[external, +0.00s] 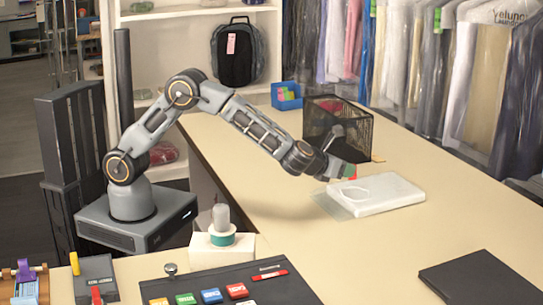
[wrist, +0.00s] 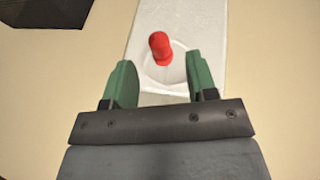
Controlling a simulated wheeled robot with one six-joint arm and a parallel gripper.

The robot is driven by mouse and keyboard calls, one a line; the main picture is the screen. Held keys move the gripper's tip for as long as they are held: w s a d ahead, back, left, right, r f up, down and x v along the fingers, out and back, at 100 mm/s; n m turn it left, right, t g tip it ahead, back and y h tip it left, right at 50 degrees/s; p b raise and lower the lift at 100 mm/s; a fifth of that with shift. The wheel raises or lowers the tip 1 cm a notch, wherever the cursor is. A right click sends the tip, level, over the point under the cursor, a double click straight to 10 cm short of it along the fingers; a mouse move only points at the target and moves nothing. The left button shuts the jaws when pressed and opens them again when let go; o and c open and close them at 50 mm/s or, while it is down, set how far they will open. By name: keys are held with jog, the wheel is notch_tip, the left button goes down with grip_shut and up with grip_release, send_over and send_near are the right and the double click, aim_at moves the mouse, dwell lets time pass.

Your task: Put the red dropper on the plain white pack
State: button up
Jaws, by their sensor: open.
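The red dropper (wrist: 160,47) shows in the wrist view just beyond my fingertips, against the white pack. In the external view only a small bit of red (external: 352,173) shows beside the green fingertips. The white pack (external: 395,195) lies flat on the counter, with a rounded outline on its top; it also shows in the wrist view (wrist: 201,22). My gripper (wrist: 161,82) is open, with its two green fingers apart and nothing between them. In the external view it is low over the pack's far left end (external: 346,170). Whether the dropper rests fully on the pack is hard to tell.
A black mesh basket (external: 338,125) stands just behind my gripper, with a blue bin (external: 286,95) farther back. A dark flat folder (external: 480,277) lies at front right. A black mat (external: 225,283) with coloured blocks lies at front left. The counter between is clear.

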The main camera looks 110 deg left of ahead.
jog(key=s+d+r+n+g+h, duration=0.1)
jog(key=s+d+r+n, duration=0.25)
jog(key=s, duration=0.25)
jog(key=s+d+r+n+g+h, duration=0.1)
jog(key=s+d+r+n, duration=0.1)
jog(key=s+d+n, duration=0.3)
jog(key=s+d+f+n+h, duration=0.1)
jog(key=s+d+n+h, duration=0.4)
jog(key=s, duration=0.6)
jog(key=s+d+n+h, duration=0.4)
jog(key=s+d+n, duration=0.4)
jog(key=s+n, duration=0.2)
jog(key=shift+s+d+f+h, duration=0.3)
jog(key=shift+s+f+h, duration=0.1)
jog(key=shift+s, duration=0.45)
